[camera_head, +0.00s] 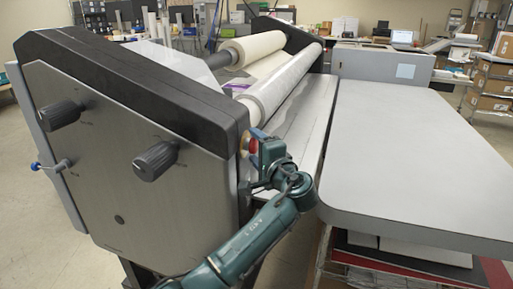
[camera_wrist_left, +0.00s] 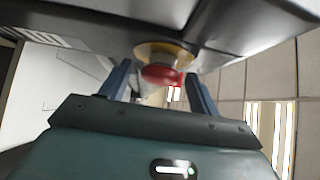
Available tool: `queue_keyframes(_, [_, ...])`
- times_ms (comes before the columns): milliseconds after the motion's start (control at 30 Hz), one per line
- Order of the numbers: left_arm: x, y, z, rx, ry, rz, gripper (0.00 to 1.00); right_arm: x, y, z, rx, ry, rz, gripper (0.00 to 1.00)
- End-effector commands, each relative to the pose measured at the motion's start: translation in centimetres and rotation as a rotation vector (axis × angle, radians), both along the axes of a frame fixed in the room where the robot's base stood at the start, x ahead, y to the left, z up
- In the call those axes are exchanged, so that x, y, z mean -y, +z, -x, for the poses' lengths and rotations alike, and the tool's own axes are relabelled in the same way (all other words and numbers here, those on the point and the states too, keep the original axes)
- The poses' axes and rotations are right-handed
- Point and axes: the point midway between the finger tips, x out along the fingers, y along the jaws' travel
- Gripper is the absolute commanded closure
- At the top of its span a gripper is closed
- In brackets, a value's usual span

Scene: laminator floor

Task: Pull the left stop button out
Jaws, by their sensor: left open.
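The left stop button (camera_head: 253,146) is red with a yellow base. It sits on the front edge of the laminator (camera_head: 190,110), at the near corner beside the end panel. In the left wrist view the red button (camera_wrist_left: 162,76) lies between the two finger lines, just past the fingertips. My left gripper (camera_wrist_left: 158,80) is open, with one blue finger on each side of the button. In the head view my left gripper (camera_head: 256,140) is at the button and partly covers it. I cannot tell whether a finger touches it. My right gripper is not in view.
The end panel carries black knobs (camera_head: 156,160) and a small blue handle (camera_head: 52,165). A large grey table (camera_head: 420,150) stands close on the right of my left arm. White rollers (camera_head: 280,82) lie behind. Boxes (camera_head: 492,84) stand on shelves at the far right.

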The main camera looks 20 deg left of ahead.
Motion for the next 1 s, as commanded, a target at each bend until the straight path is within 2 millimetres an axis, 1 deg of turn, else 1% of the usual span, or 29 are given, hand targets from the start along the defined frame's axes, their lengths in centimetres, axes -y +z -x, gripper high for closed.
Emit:
queue_keyframes(33, [0.0,0.0,0.0,0.000,0.000,0.000,0.38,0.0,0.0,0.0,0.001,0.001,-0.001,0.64])
queue_keyframes(67, [0.0,0.0,0.0,0.000,0.000,0.000,0.40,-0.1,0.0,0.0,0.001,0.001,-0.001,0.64])
queue_keyframes(800, [0.0,0.0,0.0,0.000,0.000,0.000,1.00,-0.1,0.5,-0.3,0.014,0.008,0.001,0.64])
queue_keyframes(867, [0.1,0.0,0.0,0.000,0.000,0.000,1.00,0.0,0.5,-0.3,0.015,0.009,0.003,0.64])
queue_keyframes(1000, [1.4,-0.2,0.1,0.000,-0.001,0.003,1.00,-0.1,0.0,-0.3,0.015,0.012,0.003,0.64])
